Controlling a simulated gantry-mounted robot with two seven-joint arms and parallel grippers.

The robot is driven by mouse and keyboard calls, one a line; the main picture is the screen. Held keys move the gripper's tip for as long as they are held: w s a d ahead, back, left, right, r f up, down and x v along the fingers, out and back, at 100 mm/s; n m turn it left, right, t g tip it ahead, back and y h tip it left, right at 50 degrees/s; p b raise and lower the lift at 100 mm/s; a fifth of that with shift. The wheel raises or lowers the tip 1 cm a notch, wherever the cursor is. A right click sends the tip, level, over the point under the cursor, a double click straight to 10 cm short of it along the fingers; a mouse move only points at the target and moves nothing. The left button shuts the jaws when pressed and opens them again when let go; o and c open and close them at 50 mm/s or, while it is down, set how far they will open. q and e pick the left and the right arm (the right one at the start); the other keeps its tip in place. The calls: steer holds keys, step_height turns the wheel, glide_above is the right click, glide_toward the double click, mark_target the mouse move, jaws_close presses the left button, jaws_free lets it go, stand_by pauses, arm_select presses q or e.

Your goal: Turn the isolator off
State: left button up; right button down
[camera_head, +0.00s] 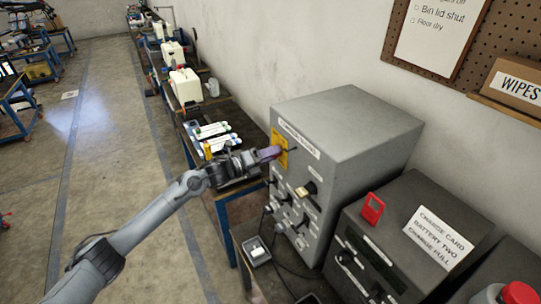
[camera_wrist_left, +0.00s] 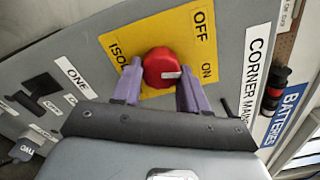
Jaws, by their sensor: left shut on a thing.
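The isolator is a red round knob (camera_wrist_left: 161,66) on a yellow plate (camera_wrist_left: 145,27) marked ISOL..., OFF and ON. A white mark on the knob points toward ON. In the head view the yellow plate (camera_head: 281,141) is on the front of a grey cabinet (camera_head: 345,125), and the knob is hidden behind my gripper. My left gripper (camera_head: 273,152) has its purple fingers on either side of the knob and is shut on it. My right gripper is not in view.
A dark charger box (camera_head: 415,235) with a red card holder (camera_head: 373,208) stands to the right.

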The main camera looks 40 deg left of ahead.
arm_select(q)
steer(key=n+p, duration=0.1)
steer(key=n, duration=0.3)
steer(key=n+p, duration=0.1)
steer(key=n, duration=0.2)
steer(key=n+p, duration=0.1)
steer(key=n, duration=0.3)
steer(key=shift+r+n, duration=0.25)
steer(key=shift+n, duration=0.05)
stand_by(0.4)
steer(key=o, duration=1.1)
steer(key=shift+c, duration=0.2)
steer(key=shift+s+a, duration=0.1)
steer(key=shift+s, duration=0.05)
